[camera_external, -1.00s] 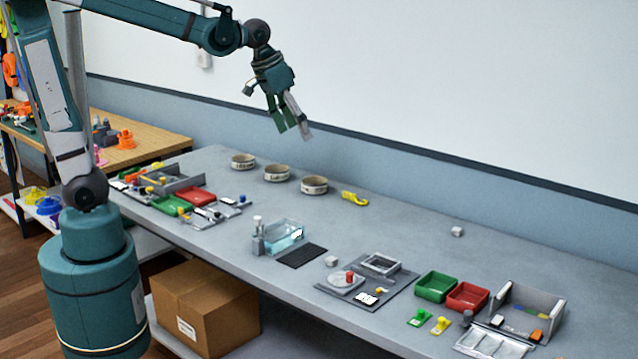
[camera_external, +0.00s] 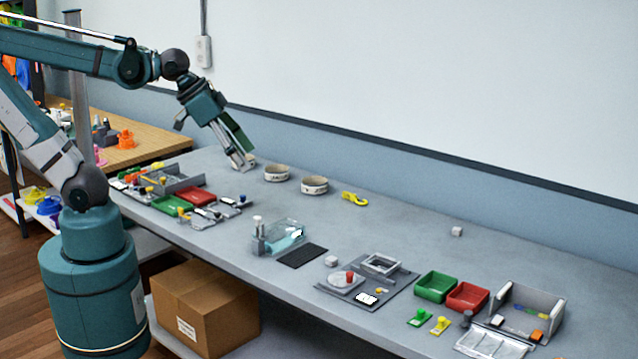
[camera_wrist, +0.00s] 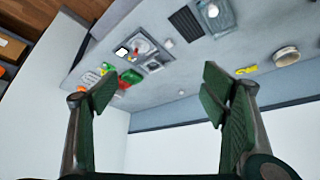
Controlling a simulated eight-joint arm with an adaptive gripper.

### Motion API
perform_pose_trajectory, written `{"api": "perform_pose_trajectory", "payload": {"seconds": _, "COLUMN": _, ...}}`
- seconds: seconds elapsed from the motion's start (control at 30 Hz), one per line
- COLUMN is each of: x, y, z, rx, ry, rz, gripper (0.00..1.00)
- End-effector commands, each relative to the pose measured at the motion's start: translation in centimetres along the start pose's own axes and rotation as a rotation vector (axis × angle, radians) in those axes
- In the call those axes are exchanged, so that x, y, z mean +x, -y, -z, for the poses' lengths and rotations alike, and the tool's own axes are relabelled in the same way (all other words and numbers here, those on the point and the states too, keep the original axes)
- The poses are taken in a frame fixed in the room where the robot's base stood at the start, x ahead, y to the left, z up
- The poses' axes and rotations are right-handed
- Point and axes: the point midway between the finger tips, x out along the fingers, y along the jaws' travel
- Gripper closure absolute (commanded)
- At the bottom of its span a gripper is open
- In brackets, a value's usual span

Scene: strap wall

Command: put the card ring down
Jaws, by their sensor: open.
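Two pale round rings with dark lettering stand on the grey bench, a middle ring (camera_external: 276,173) and a right ring (camera_external: 314,185). I cannot tell which ring is the card ring. One ring (camera_wrist: 286,56) shows at the right of that view, well outside the fingers.
A yellow clip-like piece (camera_external: 354,198) lies right of the rings. Left of my gripper are a green tray (camera_external: 172,205) and a red tray (camera_external: 196,194). A clear box (camera_external: 287,234) stands nearer the front. The bench behind the small grey cube (camera_external: 457,231) is bare.

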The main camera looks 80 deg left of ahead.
Motion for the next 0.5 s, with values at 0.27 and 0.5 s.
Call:
{"api": "perform_pose_trajectory", "payload": {"seconds": 0.27, "x": -0.3, "y": -1.8, "z": -3.0, "rx": 0.053, "ry": -0.035, "rz": -0.025, "gripper": 0.27}}
{"api": "perform_pose_trajectory", "payload": {"seconds": 0.5, "x": -0.3, "y": -2.0, "z": -3.4, "rx": 0.061, "ry": -0.041, "rz": -0.029, "gripper": 0.27}}
